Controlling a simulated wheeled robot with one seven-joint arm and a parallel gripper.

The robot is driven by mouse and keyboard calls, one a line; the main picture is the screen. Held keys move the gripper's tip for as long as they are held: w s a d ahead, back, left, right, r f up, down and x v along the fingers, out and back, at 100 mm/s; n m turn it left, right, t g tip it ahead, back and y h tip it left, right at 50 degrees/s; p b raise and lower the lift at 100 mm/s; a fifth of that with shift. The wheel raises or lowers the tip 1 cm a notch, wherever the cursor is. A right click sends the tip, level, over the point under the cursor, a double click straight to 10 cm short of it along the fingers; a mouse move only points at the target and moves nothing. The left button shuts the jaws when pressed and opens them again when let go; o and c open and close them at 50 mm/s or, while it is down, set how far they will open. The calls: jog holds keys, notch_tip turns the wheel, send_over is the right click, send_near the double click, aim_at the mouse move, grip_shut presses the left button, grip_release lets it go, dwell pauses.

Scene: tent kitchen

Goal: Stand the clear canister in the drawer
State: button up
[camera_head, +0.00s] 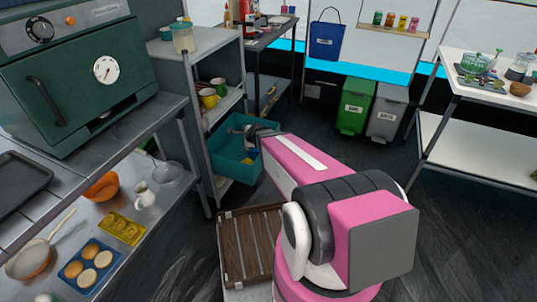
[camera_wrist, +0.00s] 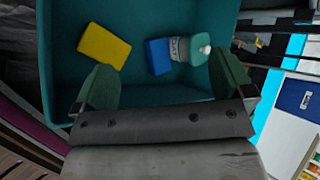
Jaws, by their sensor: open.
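A clear canister (camera_head: 183,38) with pale contents appears to stand upright on the top of the grey shelf unit, beside a small teal cup. The teal drawer (camera_head: 226,158) is pulled out low on that unit; its inside fills much of the wrist view (camera_wrist: 142,45). In it lie a yellow sponge (camera_wrist: 104,46), a blue block (camera_wrist: 158,56) and a pale bottle-like item (camera_wrist: 190,49) with a white cap. My gripper (camera_wrist: 164,88) is open and empty, its green fingers apart over the drawer. In the head view, my gripper (camera_head: 258,131) is small and partly hidden by my arm.
A middle shelf holds a yellow mug (camera_head: 208,98) and other cups. A green oven (camera_head: 80,75) stands on the left counter (camera_head: 120,125). A wooden slatted crate (camera_head: 246,245) is on the floor below. Green (camera_head: 356,106) and grey bins (camera_head: 387,112) stand behind.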

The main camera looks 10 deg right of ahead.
jog(key=s+r+n+g, duration=0.1)
jog(key=s+n, duration=0.2)
jog(key=s+d+n+g, duration=0.1)
jog(key=s+n+g, duration=0.1)
jog(key=s+n, duration=0.1)
jog(key=s+d+r+n+g, duration=0.1)
jog(key=s+n, duration=0.2)
jog(key=n, duration=0.1)
jog(key=shift+s+r+g, duration=0.3)
jog(key=shift+s, duration=0.05)
jog(key=s+d+r+n+g+h, duration=0.3)
jog(key=s+d+n+g, duration=0.1)
jog(key=s+n, duration=0.4)
jog(key=shift+s+d+n, duration=0.3)
jog(key=shift+s+d, duration=0.15)
jog(key=shift+s, duration=0.2)
